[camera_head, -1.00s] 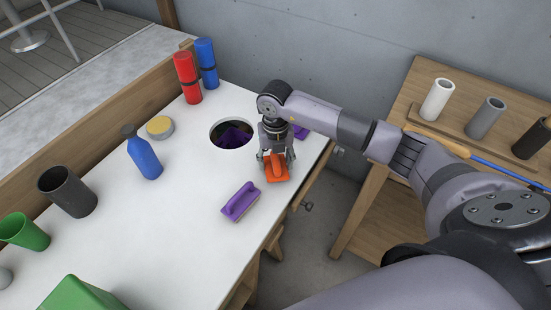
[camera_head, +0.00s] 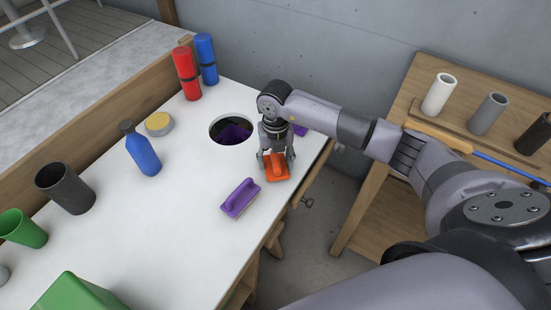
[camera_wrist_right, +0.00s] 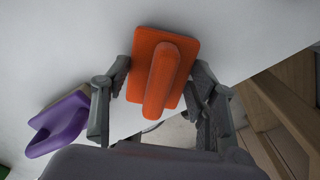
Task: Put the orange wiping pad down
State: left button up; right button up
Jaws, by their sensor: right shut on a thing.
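The orange wiping pad (camera_head: 277,167) is at the right edge of the white table, under my right gripper (camera_head: 276,158). In the right wrist view the orange pad (camera_wrist_right: 162,72) sits between the two fingers of my right gripper (camera_wrist_right: 160,85), with its raised handle toward the camera. My right gripper is shut on it. I cannot tell whether the pad touches the table top. My left gripper is not in view.
A purple pad (camera_head: 240,199) lies just left of the orange one. Behind is a round hole (camera_head: 216,131) with purple inside. Another purple pad (camera_head: 300,130) is partly hidden behind my gripper. A blue bottle (camera_head: 143,152) and dark cup (camera_head: 66,188) stand left.

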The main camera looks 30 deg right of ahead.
jog(key=shift+f, duration=0.3)
jog(key=o, duration=1.2)
jog(key=shift+c, duration=0.2)
jog(key=shift+r, duration=0.1)
notch_tip(320, 180, up, 12)
grip_shut()
dwell(0.9)
dwell(0.6)
dwell(0.4)
